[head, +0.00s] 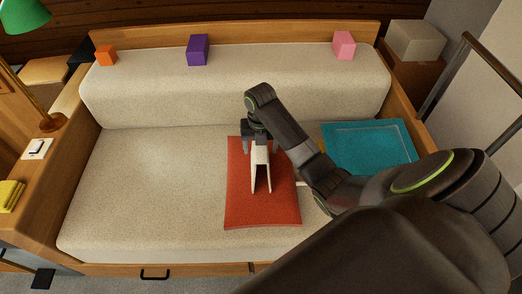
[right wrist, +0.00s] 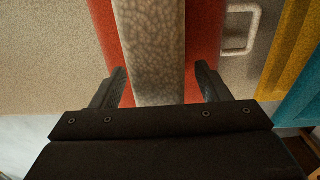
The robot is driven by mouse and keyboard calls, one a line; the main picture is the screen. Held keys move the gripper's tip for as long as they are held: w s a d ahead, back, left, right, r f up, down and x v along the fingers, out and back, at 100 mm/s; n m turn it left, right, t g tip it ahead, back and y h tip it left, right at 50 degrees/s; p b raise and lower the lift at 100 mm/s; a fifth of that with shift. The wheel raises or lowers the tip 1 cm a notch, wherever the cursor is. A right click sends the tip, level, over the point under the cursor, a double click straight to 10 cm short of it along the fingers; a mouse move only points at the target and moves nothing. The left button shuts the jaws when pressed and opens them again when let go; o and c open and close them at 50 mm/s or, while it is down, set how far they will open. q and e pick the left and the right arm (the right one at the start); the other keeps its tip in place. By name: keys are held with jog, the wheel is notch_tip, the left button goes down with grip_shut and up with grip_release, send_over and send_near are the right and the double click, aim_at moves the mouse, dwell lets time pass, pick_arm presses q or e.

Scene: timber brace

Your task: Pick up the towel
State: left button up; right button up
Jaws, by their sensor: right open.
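A pale, speckled towel (head: 261,172) stands folded like a narrow tent on a red cushion (head: 240,205) in the middle of the seat. In the right wrist view the towel (right wrist: 152,40) runs between the two fingers. My right gripper (head: 259,145) is open, with one finger on each side of the towel's upper part; it also shows in the right wrist view (right wrist: 160,75). Gaps show between the fingers and the towel. My left gripper is not in view.
A teal flat item (head: 368,146) lies right of my arm. A white loop (right wrist: 240,30) and a yellow strip (right wrist: 290,45) show in the right wrist view. Orange (head: 105,55), purple (head: 198,50) and pink (head: 344,45) blocks sit on the backrest. The seat's left half is clear.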

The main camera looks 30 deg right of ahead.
jog(key=c, duration=1.4)
jog(key=shift+r, duration=0.1)
